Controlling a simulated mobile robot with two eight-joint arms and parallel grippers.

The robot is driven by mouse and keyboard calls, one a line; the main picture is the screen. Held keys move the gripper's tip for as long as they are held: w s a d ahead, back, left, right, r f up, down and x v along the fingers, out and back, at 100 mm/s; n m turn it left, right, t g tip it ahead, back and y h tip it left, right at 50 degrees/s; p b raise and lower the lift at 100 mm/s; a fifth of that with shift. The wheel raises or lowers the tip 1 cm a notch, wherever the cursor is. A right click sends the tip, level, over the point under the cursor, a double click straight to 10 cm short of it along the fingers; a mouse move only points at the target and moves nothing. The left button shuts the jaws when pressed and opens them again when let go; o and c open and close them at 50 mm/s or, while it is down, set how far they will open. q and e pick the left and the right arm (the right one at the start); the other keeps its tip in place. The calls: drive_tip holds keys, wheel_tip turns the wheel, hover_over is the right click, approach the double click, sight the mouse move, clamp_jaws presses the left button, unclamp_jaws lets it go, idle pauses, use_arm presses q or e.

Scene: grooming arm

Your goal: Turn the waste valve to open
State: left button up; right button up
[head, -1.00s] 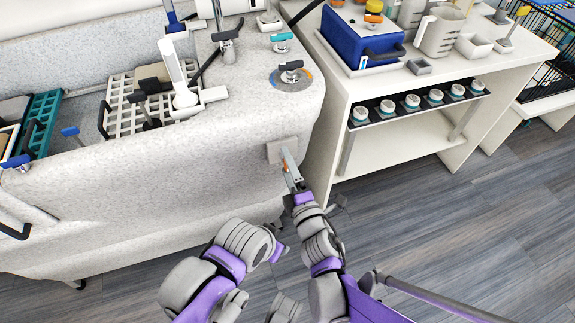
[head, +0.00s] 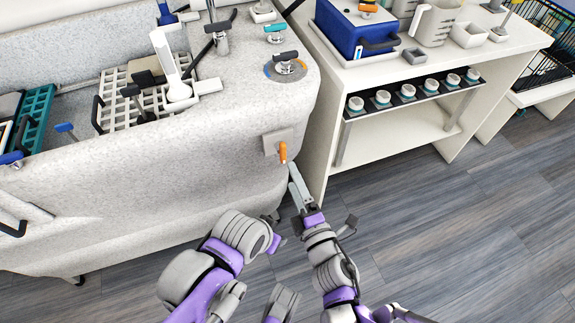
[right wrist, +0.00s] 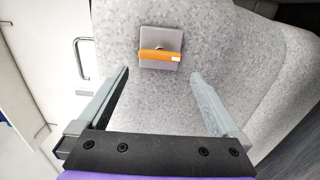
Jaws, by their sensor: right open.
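The waste valve is an orange lever (head: 283,152) on a square grey plate (head: 269,143), low on the end wall of the speckled grey tub (head: 215,160). In the head view the lever hangs downward. In the right wrist view the orange lever (right wrist: 160,55) lies across the picture on its plate (right wrist: 172,42). My right gripper (head: 293,172) is just below and right of the lever, apart from it. In the right wrist view my right gripper (right wrist: 160,75) is open and empty, with the lever ahead between its finger lines. My left gripper cannot be made out.
A round dial with a dark handle (head: 285,63) sits on the tub's top corner. A white shelf unit (head: 400,130) with a row of small cups stands close to the right of the tub. The grey floor (head: 450,220) is clear at right.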

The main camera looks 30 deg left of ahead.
drive_tip(key=shift+v, duration=1.6)
drive_tip(key=w+d+f+m+h, duration=0.25)
drive_tip(key=d+m+h, duration=0.35)
drive_tip(key=d+m, duration=0.45)
drive_tip(key=w+d+f+m+h, duration=0.1)
drive_tip(key=w+d+m+h, duration=0.2)
drive_tip(key=d+m+h, duration=0.75)
drive_tip(key=s+d+f+m+g+y, duration=0.35)
drive_tip(key=s+d+m+g, duration=0.35)
drive_tip(key=s+d, duration=0.6)
use_arm(q)
wheel_tip(320, 180, up, 21)
drive_tip(key=w+t+p, duration=0.1)
drive_tip(key=w+p, duration=0.1)
drive_tip(key=p, duration=1.6)
drive_tip(key=shift+r+p, duration=0.15)
drive_tip(key=shift+p, duration=0.25)
use_arm(e)
wheel_tip(320, 180, up, 20)
drive_tip(key=a, duration=0.1)
drive_tip(key=shift+w+r+t+h, duration=0.15)
drive_tip(key=shift+w+t+h, duration=0.05)
drive_tip(key=shift+t+h, duration=0.1)
